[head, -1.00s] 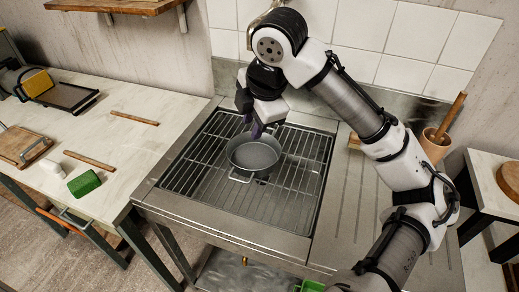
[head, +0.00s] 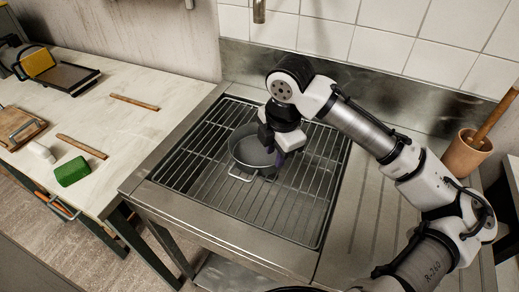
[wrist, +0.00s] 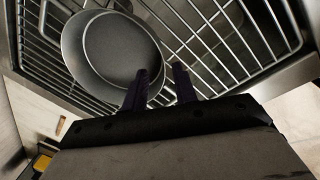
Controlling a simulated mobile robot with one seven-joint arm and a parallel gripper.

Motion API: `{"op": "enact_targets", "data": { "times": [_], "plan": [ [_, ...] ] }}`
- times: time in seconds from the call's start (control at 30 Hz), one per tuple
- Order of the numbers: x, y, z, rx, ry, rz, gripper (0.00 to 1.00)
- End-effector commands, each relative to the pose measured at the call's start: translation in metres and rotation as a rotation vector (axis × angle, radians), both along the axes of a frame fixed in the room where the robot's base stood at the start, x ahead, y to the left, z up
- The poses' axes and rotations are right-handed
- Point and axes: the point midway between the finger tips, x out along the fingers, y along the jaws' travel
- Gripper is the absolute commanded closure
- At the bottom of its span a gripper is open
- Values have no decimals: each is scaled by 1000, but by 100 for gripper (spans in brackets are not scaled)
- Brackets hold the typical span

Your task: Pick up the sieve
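The sieve appears to be the round grey vessel (head: 247,154) with a small wire loop handle at its front, standing on the wire rack of the sink. No mesh can be made out. It also shows in the wrist view (wrist: 108,50), at the upper left. My gripper (head: 272,150) is low over the vessel's right side and hides part of its rim. In the wrist view my two dark fingers (wrist: 160,88) are apart with nothing clamped between them. The left finger overlaps the vessel's rim, and the right finger is outside it. I cannot tell whether either touches it.
The wire rack (head: 290,205) has free room around the vessel. A tiled wall and a tap (head: 259,11) stand behind. A terracotta pot (head: 466,153) with a wooden handle is at right. The left table holds a green block (head: 72,171) and wooden sticks (head: 82,146).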

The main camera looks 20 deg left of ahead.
Motion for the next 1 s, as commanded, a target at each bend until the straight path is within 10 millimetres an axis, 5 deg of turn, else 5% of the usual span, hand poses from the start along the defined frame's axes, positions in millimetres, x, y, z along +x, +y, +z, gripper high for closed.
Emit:
{"op": "enact_targets", "data": {
  "times": [0.33,0.63,0.87,1.0],
  "plan": [
    [1,4,-44,-1,2,-1,72],
    [2,5,-51,1,-1,-1,72],
    [2,5,-50,0,0,-1,100],
    [2,5,-50,0,0,-1,100]
  ]
}}
